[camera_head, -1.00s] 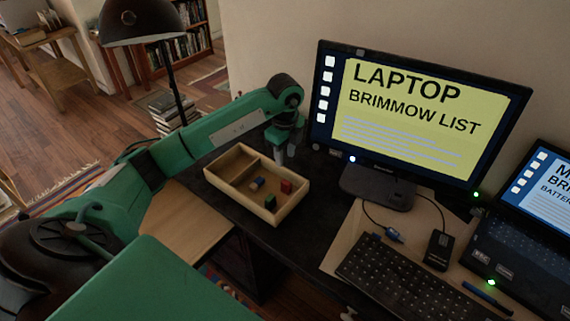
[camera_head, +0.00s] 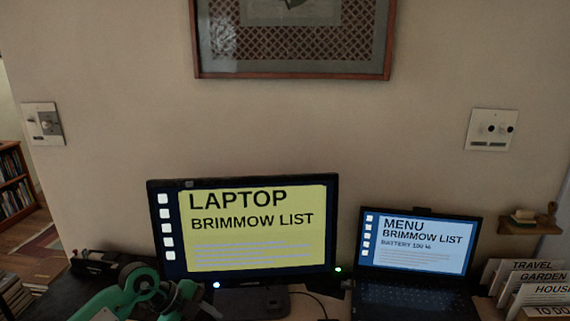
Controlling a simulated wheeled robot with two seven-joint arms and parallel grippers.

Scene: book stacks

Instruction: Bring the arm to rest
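My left arm (camera_head: 140,287) is green and shows at the bottom left, in front of the dark desk and the left edge of the monitor. Its wrist end is at the bottom edge of the picture. The fingers of my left gripper are out of the frame. My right arm and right gripper do not show.
A monitor (camera_head: 250,232) with a yellow screen stands on the desk. An open laptop (camera_head: 418,247) stands to its right. Labelled upright folders (camera_head: 535,284) are at the far right. A small shelf (camera_head: 530,222) and a framed picture (camera_head: 295,45) hang on the wall.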

